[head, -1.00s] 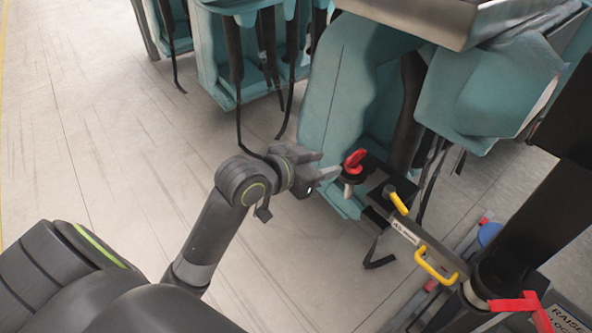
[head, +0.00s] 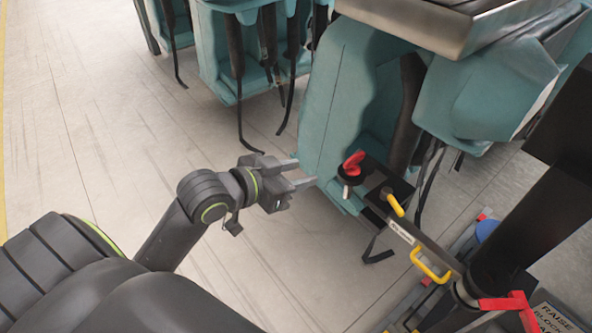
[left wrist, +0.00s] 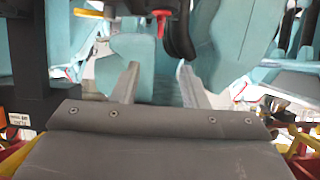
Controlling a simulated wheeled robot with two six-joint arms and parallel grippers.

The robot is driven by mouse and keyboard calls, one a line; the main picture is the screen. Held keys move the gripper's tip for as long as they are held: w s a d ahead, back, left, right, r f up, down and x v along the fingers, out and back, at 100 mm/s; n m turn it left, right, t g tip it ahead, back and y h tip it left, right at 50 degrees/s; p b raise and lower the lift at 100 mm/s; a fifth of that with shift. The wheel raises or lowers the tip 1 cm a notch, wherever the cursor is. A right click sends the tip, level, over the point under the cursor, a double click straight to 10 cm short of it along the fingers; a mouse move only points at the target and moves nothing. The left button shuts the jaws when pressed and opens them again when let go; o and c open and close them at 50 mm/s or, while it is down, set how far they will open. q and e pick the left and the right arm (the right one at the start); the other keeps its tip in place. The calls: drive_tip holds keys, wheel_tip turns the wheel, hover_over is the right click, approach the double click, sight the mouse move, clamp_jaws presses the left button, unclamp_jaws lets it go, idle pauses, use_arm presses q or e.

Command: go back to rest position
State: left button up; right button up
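My left gripper (head: 304,173) is in the head view, left of the red-handled knob (head: 353,163) and apart from it. Its two fingers are spread with nothing between them. In the left wrist view the fingers of the left gripper (left wrist: 158,85) also stand wide apart, and a red piece (left wrist: 160,22) hangs beyond them near the top. My right gripper is not in view.
A teal seat (head: 345,100) stands behind the knob. A dark bar with yellow handles (head: 430,265) runs to a black post (head: 530,235) at the right. More teal seats (head: 215,60) are at the back. The floor (head: 90,130) at the left is clear.

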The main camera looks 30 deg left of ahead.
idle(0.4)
use_arm(q)
drive_tip(key=w+a+f+n+g+y+b, duration=0.1)
drive_tip(key=w+a+f, duration=0.1)
drive_tip(key=f, duration=0.4)
drive_tip(key=w+a+f+n+y+b, duration=0.1)
drive_tip(key=w+a+f, duration=0.15)
drive_tip(key=f, duration=0.35)
drive_tip(key=s+a+f+n+g+y+b, duration=0.1)
drive_tip(key=s+a+f, duration=0.15)
drive_tip(key=f, duration=0.75)
drive_tip(key=s+a+f+n+g+y+b, duration=0.1)
drive_tip(key=s+a+f+g, duration=0.15)
drive_tip(key=f, duration=0.85)
drive_tip(key=s+a+f+n+g+y+b, duration=0.1)
drive_tip(key=s+a+f, duration=0.15)
drive_tip(key=f, duration=0.75)
drive_tip(key=s+f+g+b, duration=0.2)
drive_tip(key=s+f+g, duration=0.1)
drive_tip(key=s+f, duration=1.3)
drive_tip(key=s+d+f+g, duration=0.1)
drive_tip(key=s+f, duration=0.3)
drive_tip(key=s, duration=0.4)
drive_tip(key=s+d+f+g+b, duration=0.1)
drive_tip(key=s+d+f, duration=0.3)
drive_tip(key=s, duration=0.4)
drive_tip(key=shift+s+f+g+y, duration=0.2)
drive_tip(key=shift+f+g+y, duration=0.1)
drive_tip(key=shift+f+g, duration=0.3)
